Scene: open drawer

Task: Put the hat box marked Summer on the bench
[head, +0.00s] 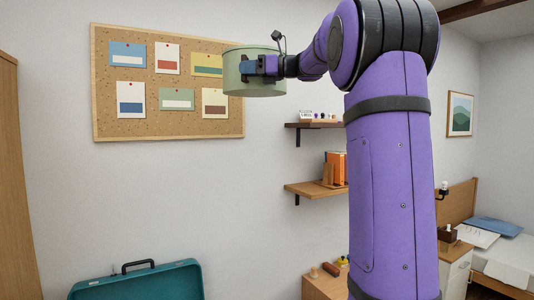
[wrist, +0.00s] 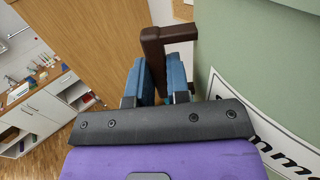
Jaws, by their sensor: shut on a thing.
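The hat box (head: 234,80) is a pale green round box, held up high in front of the corkboard. Its green side (wrist: 265,60) fills the right of the wrist view, where a white label (wrist: 292,150) shows part of a word, with "mm" readable. My gripper (head: 262,67) is at the box's side. In the wrist view my gripper (wrist: 158,82) has its blue fingers shut on the box's dark brown handle (wrist: 153,42). No bench can be made out in either view.
A corkboard (head: 135,95) with several cards hangs behind the box. Two wall shelves (head: 300,187) stand to its right. A teal suitcase (head: 140,284) is below. A wooden wardrobe (head: 12,200) is at far left. The wrist view shows white cabinets with an open drawer (wrist: 72,90).

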